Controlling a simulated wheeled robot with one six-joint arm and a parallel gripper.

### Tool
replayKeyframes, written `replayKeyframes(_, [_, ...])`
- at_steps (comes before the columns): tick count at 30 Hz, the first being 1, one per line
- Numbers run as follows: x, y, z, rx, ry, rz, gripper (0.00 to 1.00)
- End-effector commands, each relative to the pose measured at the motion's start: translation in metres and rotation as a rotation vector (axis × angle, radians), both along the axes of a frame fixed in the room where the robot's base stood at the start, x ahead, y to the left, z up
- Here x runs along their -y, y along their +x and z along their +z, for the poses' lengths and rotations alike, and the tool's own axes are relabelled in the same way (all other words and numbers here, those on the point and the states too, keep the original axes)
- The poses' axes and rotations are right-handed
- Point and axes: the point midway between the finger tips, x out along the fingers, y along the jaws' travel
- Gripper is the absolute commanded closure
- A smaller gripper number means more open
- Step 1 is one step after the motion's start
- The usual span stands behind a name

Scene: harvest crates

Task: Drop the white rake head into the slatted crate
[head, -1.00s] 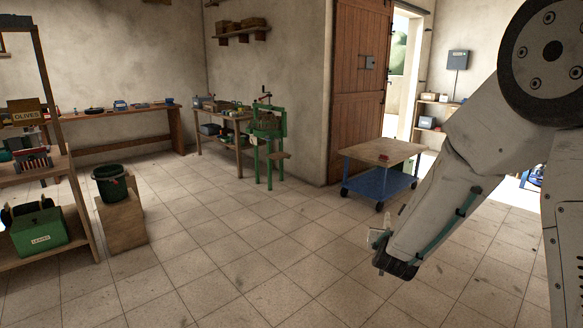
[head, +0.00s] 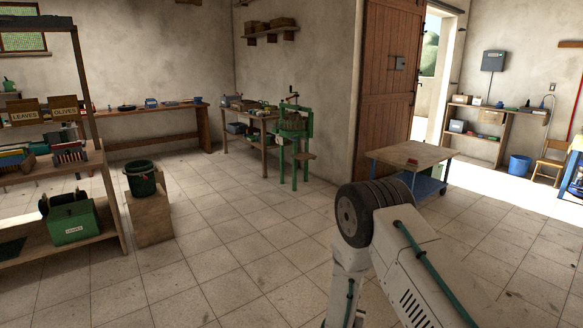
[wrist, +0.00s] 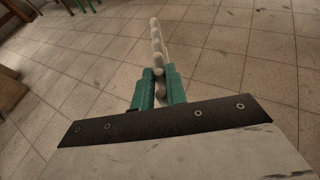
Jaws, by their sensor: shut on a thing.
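In the wrist view, my gripper (wrist: 160,88) has its green fingers shut on the white rake head (wrist: 157,45). The rake head points away from the fingers and shows as a row of pale rounded ends above the tiled floor. Its middle is hidden between the fingers. My gripper is out of the head view. On the left shelf in the head view, a small crate with slat-like sides (head: 69,154) stands below the OLIVES sign. I cannot tell for sure that it is the slatted crate. My gripper is well away from the shelf.
A dark green bucket (head: 140,178) stands on a wooden block (head: 150,219). A blue cart (head: 410,160) and a green press (head: 293,140) stand further back. The middle floor is clear.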

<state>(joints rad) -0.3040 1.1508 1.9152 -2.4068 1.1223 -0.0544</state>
Motion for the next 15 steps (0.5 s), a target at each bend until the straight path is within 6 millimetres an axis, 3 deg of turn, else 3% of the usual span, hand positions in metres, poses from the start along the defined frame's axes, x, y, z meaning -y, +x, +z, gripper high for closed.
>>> replayKeyframes(1, [-0.003,-0.008,-0.029,-0.008,-0.004,-0.004,1.0])
replayKeyframes(3, [-0.006,-0.018,-0.064,-0.008,-0.003,-0.009,1.0])
replayKeyframes(8, [-0.009,-0.052,-0.142,-0.007,-0.003,-0.025,1.0])
replayKeyframes(15, [0.001,-0.122,-0.248,-0.006,-0.005,-0.037,1.0])
